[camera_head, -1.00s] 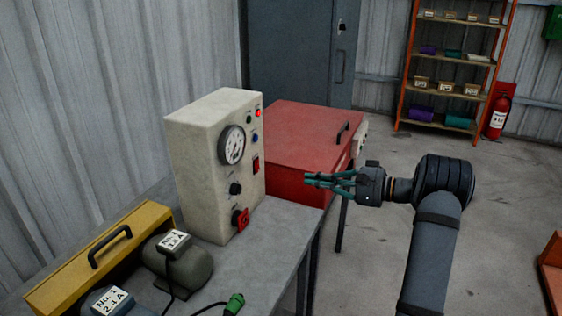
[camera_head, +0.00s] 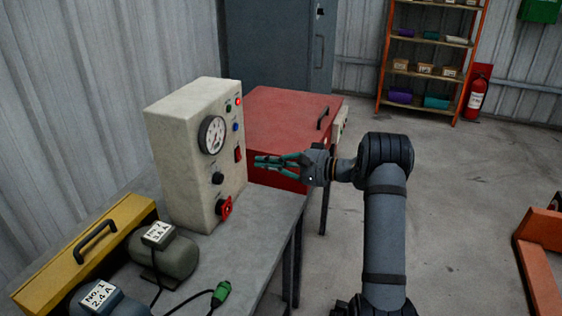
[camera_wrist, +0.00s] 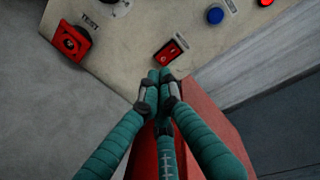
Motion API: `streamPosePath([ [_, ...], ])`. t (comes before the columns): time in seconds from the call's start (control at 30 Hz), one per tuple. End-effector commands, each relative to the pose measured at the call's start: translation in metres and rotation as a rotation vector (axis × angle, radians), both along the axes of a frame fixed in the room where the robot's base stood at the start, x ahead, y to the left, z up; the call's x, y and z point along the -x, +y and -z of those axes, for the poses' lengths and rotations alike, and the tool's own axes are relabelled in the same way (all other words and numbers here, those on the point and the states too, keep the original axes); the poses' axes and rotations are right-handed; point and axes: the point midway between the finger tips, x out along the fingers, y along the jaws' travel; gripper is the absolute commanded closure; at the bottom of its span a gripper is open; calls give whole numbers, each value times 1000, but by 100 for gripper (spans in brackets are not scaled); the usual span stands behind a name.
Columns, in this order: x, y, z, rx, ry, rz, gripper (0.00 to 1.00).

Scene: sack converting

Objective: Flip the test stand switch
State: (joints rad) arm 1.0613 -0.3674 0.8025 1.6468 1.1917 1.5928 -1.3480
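The test stand (camera_head: 190,160) is a cream box with a dial, lamps and knobs, standing on the grey bench. Its red rocker switch (camera_head: 238,154) is on the panel's right side; it also shows in the wrist view (camera_wrist: 171,50). My gripper (camera_head: 258,164) points at the panel from the right. In the wrist view its teal fingers (camera_wrist: 163,76) are together and empty, with the tips just below the rocker in the picture. I cannot tell whether they touch the panel.
A red socket marked TEST (camera_wrist: 72,42) and a blue button (camera_wrist: 215,15) flank the switch. A red cabinet (camera_head: 290,120) stands behind my gripper. Motors (camera_head: 168,255) and a green plug (camera_head: 221,292) lie on the bench (camera_head: 262,225).

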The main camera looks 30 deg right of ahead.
Motion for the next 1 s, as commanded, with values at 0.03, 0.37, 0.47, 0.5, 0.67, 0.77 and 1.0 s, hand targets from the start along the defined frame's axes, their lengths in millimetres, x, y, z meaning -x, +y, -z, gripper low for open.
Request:
streamPosePath([
  [0.03, -7, 7, 0, -1, 1, -3, 100],
  [0.37, -34, 26, 5, 0, 0, 0, 100],
  [0.47, -36, 27, 6, 0, 0, 1, 100],
  [0.5, -36, 28, 6, 0, 0, 1, 100],
  [0.67, -36, 28, 6, 0, 0, 1, 100],
  [0.77, -36, 28, 6, -1, -1, 1, 100],
  [1.0, -41, 31, 19, -30, -43, 1, 100],
])
